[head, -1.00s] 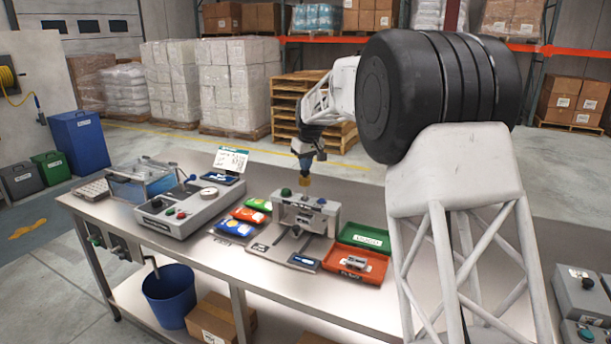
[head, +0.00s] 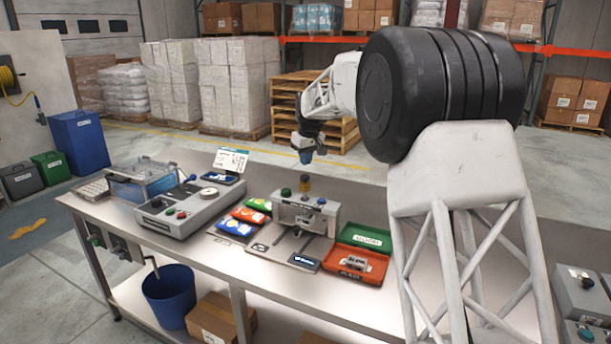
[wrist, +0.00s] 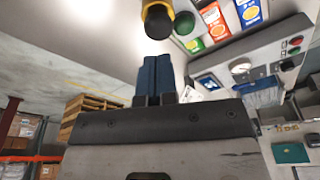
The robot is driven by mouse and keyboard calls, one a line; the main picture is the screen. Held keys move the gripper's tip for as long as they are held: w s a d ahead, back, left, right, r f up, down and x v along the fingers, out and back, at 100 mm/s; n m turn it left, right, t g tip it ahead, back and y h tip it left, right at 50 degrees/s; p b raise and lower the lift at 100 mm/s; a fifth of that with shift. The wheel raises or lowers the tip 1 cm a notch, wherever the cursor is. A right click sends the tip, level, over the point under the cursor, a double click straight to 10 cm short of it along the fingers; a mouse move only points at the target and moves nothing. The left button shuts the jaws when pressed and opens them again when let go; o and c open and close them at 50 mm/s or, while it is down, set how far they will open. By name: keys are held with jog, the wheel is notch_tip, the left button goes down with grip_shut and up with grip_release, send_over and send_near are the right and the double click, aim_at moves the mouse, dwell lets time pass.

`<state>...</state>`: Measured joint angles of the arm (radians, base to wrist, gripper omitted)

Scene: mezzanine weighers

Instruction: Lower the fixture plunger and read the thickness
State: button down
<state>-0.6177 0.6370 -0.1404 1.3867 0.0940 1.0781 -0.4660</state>
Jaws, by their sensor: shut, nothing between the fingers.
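The grey thickness fixture (head: 324,216) stands on the bench with a green knob (head: 286,193) on its top left. The plunger's yellow knob (head: 305,184) rises from its top; it also shows, with a dark end, in the wrist view (wrist: 158,20). How far down the plunger sits I cannot tell. A small dark display (head: 304,262) lies at the fixture's front, its text too small to read. My gripper (head: 306,157) is above the yellow knob, apart from it. Its blue fingers (wrist: 154,78) are shut together and empty.
A green tray (head: 364,236) and a red tray (head: 376,269), with a small grey labelled piece in it, lie right of the fixture. Coloured packets (head: 246,214) and a grey weigher (head: 186,209) stand left. The bench front is clear.

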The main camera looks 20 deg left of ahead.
jog(key=shift+w+a+v, duration=0.1)
jog(key=shift+a+v, duration=0.05)
jog(key=shift+v, duration=0.8)
jog(key=shift+w+a+v, duration=0.1)
jog(key=shift+a+v, duration=0.05)
jog(key=shift+v, duration=0.75)
jog(key=shift+w+a+v, duration=0.1)
jog(key=shift+a+v, duration=0.1)
jog(key=shift+v, duration=0.75)
jog(key=shift+r, duration=0.1)
